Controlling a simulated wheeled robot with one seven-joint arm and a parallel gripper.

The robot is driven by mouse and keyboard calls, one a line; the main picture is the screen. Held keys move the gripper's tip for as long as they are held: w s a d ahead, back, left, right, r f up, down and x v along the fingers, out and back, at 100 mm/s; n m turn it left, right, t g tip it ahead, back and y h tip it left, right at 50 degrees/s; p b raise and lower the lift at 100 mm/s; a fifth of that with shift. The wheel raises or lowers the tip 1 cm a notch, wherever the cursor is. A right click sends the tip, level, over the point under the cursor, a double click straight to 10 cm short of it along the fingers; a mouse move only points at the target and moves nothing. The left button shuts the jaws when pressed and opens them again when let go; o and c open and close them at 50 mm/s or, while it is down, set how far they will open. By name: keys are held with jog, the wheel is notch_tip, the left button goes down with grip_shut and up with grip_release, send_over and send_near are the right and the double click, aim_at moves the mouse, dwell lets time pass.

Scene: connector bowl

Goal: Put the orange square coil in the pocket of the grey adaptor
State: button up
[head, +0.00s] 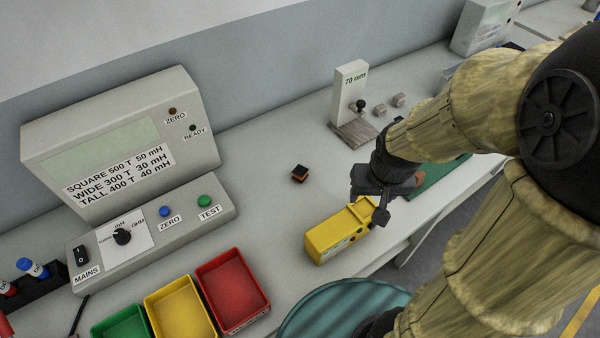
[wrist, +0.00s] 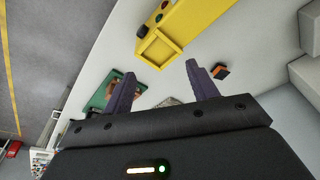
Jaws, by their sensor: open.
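The orange square coil (head: 300,173) lies on the bench, its top black and its side orange. It also shows in the wrist view (wrist: 221,71), just right of the right fingertip. My gripper (head: 371,203) is open and empty, above the bench by the open-framed end of a yellow instrument (head: 335,235). The gripper (wrist: 163,70) also shows in the wrist view, its fingers apart. I cannot tell for sure which thing is the grey adaptor. Small grey blocks (head: 398,99) sit behind the gripper, and a grey surface (wrist: 170,102) shows between the fingers.
A 70 mm stand (head: 348,88) rises behind the coil. A large tester (head: 120,140) stands at left. Red (head: 265,301), yellow (head: 149,306) and green (head: 97,329) trays line the front. A green mat (wrist: 98,101) is partly hidden. Bench around the coil is clear.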

jog(key=w+a+r+m+g+p, duration=0.2)
jog(key=w+a+m, duration=0.4)
jog(key=w+a, duration=0.9)
jog(key=w, duration=0.3)
jog(key=shift+r+m+g+p, duration=0.25)
jog(key=shift+m+g+p, duration=0.05)
jog(key=shift+p, duration=0.05)
jog(key=shift+w, duration=0.1)
jog(key=p, duration=0.2)
send_over(301, 169)
notch_tip(301, 169, down, 12)
jog(key=shift+f, duration=0.1)
